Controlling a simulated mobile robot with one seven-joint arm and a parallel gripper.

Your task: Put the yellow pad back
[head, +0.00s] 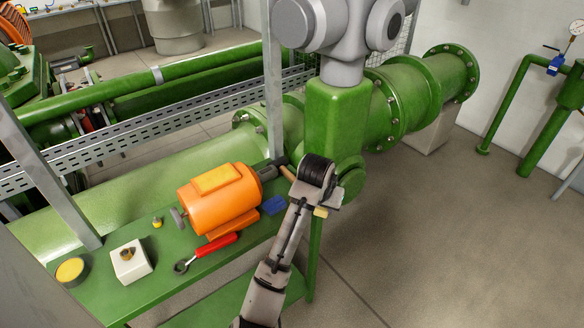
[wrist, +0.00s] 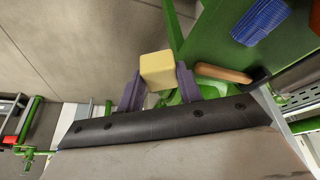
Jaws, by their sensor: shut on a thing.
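A pale yellow block, which looks like the yellow pad (wrist: 157,69), is between the two purple fingers of my gripper (wrist: 159,86) in the wrist view. My gripper is shut on it. In the head view the pad (head: 321,212) shows as a small pale patch beside my wrist, to the right of the green bench (head: 110,292). It is held off the bench edge, with grey floor behind it. The fingers are mostly hidden by my wrist in the head view.
On the bench are an orange motor (head: 222,202) with a yellow top plate, a blue block (head: 274,205), a red-handled wrench (head: 214,244), a white block (head: 130,262) and a round tin (head: 71,271) with yellow contents. A wooden handle (wrist: 222,73) lies close to my gripper. Green pipework stands behind.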

